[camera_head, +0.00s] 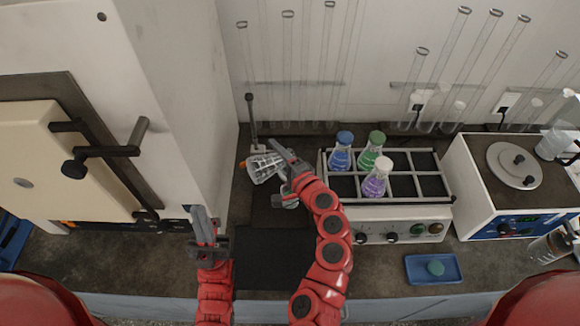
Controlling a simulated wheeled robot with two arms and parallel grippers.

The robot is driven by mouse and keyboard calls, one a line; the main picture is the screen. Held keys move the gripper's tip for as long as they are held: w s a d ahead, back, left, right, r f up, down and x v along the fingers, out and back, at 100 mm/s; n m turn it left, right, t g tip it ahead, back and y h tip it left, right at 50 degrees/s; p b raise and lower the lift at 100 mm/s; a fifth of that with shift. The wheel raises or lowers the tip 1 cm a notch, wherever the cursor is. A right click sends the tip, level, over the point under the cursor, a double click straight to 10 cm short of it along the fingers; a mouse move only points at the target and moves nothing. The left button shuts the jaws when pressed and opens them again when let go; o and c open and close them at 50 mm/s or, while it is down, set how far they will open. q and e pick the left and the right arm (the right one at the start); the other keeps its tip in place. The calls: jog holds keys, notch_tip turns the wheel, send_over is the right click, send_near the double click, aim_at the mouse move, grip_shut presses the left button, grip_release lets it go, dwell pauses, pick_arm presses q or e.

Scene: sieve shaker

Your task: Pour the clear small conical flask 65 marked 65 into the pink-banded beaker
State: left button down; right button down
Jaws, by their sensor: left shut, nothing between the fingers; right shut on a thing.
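The clear small conical flask (262,168) is held by my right gripper (283,160), which is shut on it. The flask is tilted well over, nearly on its side, above the dark work area left of the shaker. Its mark cannot be read. A glass vessel (289,203) shows partly beneath my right gripper and wrist. Most of it is hidden, and I cannot tell whether it is the pink-banded beaker. No pink band is clear in view. My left gripper (205,225) is shut and empty, to the left of a black mat.
The shaker rack (400,198) at right holds a blue flask (341,155), a green flask (373,152) and a purple flask (376,182). A stand rod (251,118) rises behind the held flask. The black mat (270,262) is bare. A blue tray (418,277) lies at front right.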

jog(key=shift+s+a+f+n, duration=0.15)
jog(key=shift+a+f+n, duration=0.15)
jog(key=shift+n, duration=0.4)
jog(key=n+h, duration=0.1)
jog(key=n, duration=0.2)
jog(key=shift+f, duration=0.1)
jog(key=shift+r+n+t+b, duration=0.25)
jog(key=shift+n+b, duration=0.25)
jog(key=shift+n, duration=0.5)
jog(key=a+f+n, duration=0.1)
jog(key=n, duration=0.2)
jog(key=s+a+f+n+t+h, duration=0.1)
jog(key=a+n, duration=0.1)
jog(key=n, duration=0.2)
jog(key=s+a+f+n, duration=0.1)
jog(key=n, duration=0.2)
jog(key=shift+s+a+n+t, duration=0.15)
jog(key=shift+a+n+t, duration=0.05)
jog(key=shift+n+t, duration=0.15)
